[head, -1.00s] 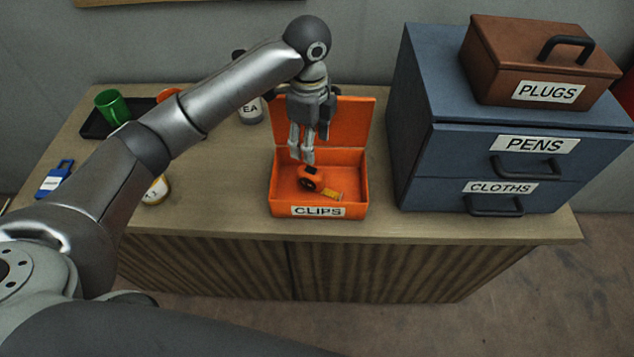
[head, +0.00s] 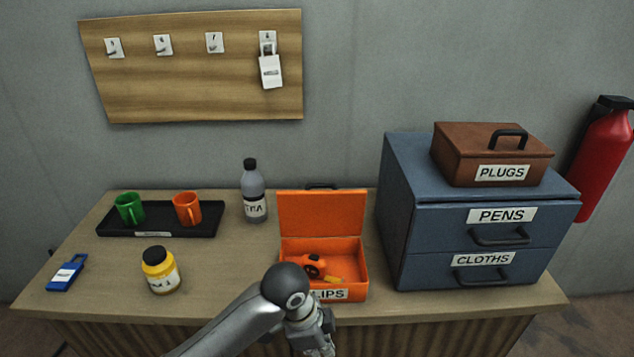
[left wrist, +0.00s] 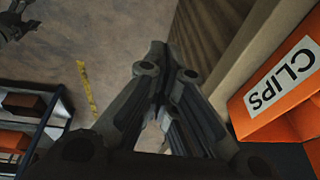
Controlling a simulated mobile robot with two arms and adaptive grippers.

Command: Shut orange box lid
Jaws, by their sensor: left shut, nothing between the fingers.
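The orange box (head: 356,283) labelled CLIPS sits near the front edge of the counter. Its lid (head: 322,213) stands open, upright at the back. An orange and black item (head: 313,265) with a yellow part lies inside. My left gripper (head: 325,347) is low in front of the box, past the counter's front edge, partly cut off by the picture's bottom. My arm hides part of the box's front. In the left wrist view the gripper's fingers (left wrist: 158,60) are together and empty, with the box's labelled front (left wrist: 245,125) to the right. My right gripper does not show clearly.
A blue drawer cabinet (head: 395,215) stands right of the box, with a brown PLUGS box (head: 455,165) on top. A bottle (head: 253,185) stands behind left.

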